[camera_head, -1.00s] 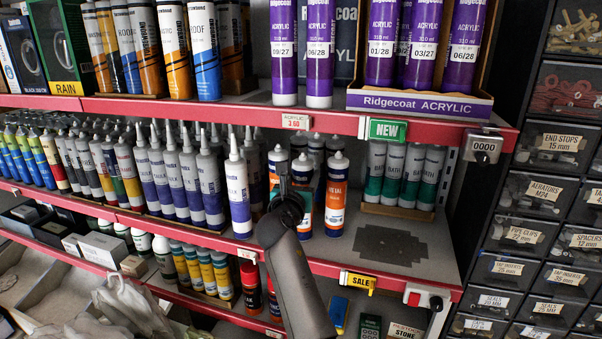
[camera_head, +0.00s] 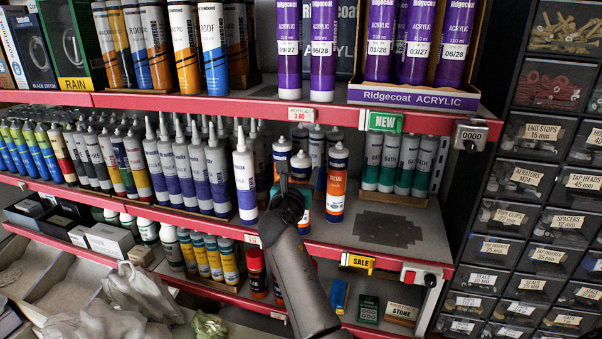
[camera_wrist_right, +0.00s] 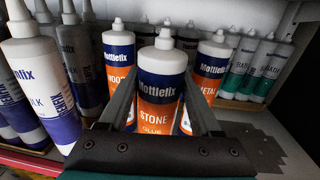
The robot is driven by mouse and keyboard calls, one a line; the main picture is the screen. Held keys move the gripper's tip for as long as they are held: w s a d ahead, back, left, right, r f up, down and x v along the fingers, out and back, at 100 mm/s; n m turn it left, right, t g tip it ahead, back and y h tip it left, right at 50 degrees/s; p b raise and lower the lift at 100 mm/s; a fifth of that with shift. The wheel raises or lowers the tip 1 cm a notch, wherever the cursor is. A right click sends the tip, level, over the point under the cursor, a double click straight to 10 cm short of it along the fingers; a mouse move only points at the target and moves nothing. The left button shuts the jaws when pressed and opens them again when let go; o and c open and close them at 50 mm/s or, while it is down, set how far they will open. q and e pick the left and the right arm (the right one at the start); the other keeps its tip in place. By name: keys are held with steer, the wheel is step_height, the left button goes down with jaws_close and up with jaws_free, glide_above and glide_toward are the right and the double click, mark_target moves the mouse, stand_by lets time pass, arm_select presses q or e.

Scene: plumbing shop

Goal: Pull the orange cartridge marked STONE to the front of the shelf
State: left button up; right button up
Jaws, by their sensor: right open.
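The orange cartridge marked STONE (camera_wrist_right: 160,98) stands upright in the middle of the right wrist view, with a dark blue band and a white cap. In the head view its top (camera_head: 301,163) shows just behind my right gripper (camera_head: 291,188), which hides its lower part. In the wrist view the right gripper (camera_wrist_right: 162,92) is open, with one finger on each side of STONE; I cannot tell whether they touch it. An orange cartridge marked METAL (camera_wrist_right: 211,68) stands right of it, and one with a partly hidden WOOD label (camera_wrist_right: 118,60) stands behind left. My left gripper is not in view.
White-and-blue cartridges (camera_wrist_right: 28,80) stand close on the left. Green-and-white cartridges (camera_head: 396,165) stand at the right rear. A bare dark patch (camera_head: 375,230) of shelf lies right of the orange group. The red shelf above (camera_head: 250,106) overhangs it.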

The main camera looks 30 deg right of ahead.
steer(key=o, duration=0.4)
steer(key=shift+o, duration=0.2)
steer(key=v, duration=1.5)
steer(key=shift+a, duration=0.1)
